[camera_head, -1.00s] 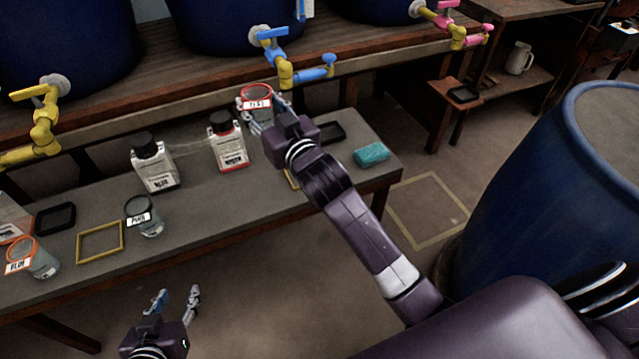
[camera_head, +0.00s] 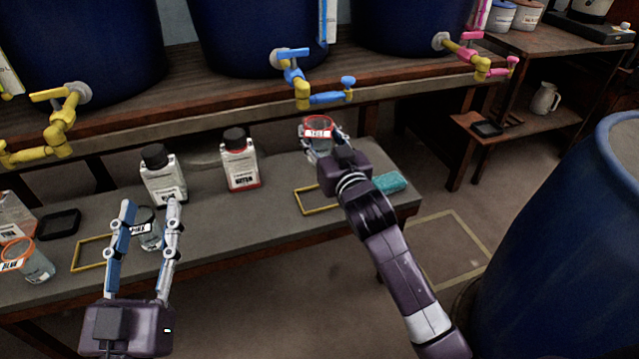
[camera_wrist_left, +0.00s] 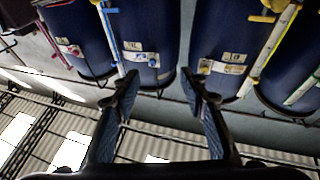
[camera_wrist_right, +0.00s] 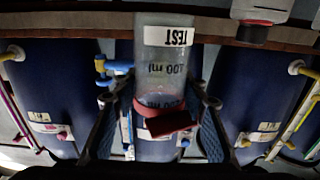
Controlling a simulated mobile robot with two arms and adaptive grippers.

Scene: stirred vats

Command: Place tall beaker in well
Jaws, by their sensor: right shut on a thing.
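A clear beaker (camera_head: 318,134) with a red rim and a TEST label is in my right gripper (camera_head: 328,146), above the back right of the bench. The right wrist view shows the beaker (camera_wrist_right: 165,72) between both fingers, with its 100 ml marking. Its base and what lies under it are hidden in the head view. A black square tray (camera_head: 60,224) lies on the bench at left.
A white bottle (camera_head: 163,180) and a red-trimmed bottle (camera_head: 240,166) stand left of the held beaker. A yellow frame (camera_head: 300,203) and teal sponge (camera_head: 390,182) lie near my right gripper. An orange-rimmed beaker (camera_head: 36,266) stands at left. A blue tap (camera_head: 300,85) overhangs the back.

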